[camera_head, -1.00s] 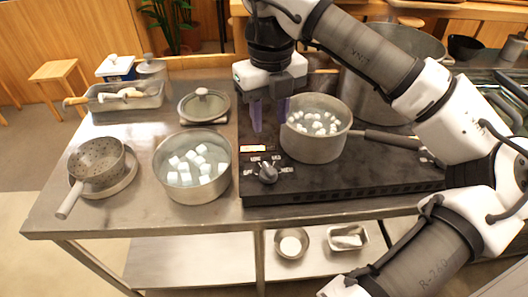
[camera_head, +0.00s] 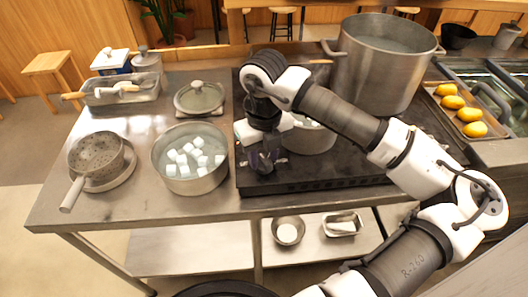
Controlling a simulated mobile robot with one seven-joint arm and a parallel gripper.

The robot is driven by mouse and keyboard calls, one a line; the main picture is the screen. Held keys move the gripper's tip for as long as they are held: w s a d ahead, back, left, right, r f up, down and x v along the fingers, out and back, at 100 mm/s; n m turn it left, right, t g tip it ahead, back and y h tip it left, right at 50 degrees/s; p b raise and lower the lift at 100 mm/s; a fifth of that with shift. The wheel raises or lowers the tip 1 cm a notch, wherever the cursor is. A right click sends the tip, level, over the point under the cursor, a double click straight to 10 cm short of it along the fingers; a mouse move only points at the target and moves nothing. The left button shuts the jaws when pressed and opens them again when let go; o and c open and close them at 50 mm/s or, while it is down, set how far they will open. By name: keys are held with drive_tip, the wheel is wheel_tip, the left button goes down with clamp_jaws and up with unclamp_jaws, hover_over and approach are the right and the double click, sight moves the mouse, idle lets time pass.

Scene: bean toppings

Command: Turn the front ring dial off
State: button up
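The front ring dial sits on the front left of the black stove (camera_head: 330,181), but my gripper now covers it in the head view. My gripper (camera_head: 264,168) is low over the stove's front left corner, pointing down at the place of the dial. Its dark purple fingers are close to the stove panel. I cannot tell how far apart they are or whether they touch the dial. A saucepan (camera_head: 312,143) with white cubes stands on the stove, partly hidden behind my gripper and arm.
A pot (camera_head: 190,188) of white cubes stands left of the stove. A large stockpot (camera_head: 385,70) stands at the back right. A tray of lemons (camera_head: 461,108) is at the right.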

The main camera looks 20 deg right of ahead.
clamp_jaws()
drive_tip(key=shift+b, duration=0.35)
drive_tip(key=shift+f+n+b, duration=0.25)
drive_tip(key=shift+n+b, duration=0.25)
drive_tip(key=shift+b, duration=0.3)
drive_tip(key=n+b, duration=0.2)
drive_tip(key=b, duration=0.1)
drive_tip(key=shift+f, duration=0.1)
drive_tip(key=n+b, duration=0.3)
drive_tip(key=b, duration=0.1)
drive_tip(key=shift+r+n+b, duration=0.2)
drive_tip(key=shift+n+b, duration=0.3)
drive_tip(key=shift+n, duration=0.25)
drive_tip(key=shift+r+n+b, duration=0.15)
drive_tip(key=shift+n+b, duration=0.35)
drive_tip(key=shift+n, duration=0.25)
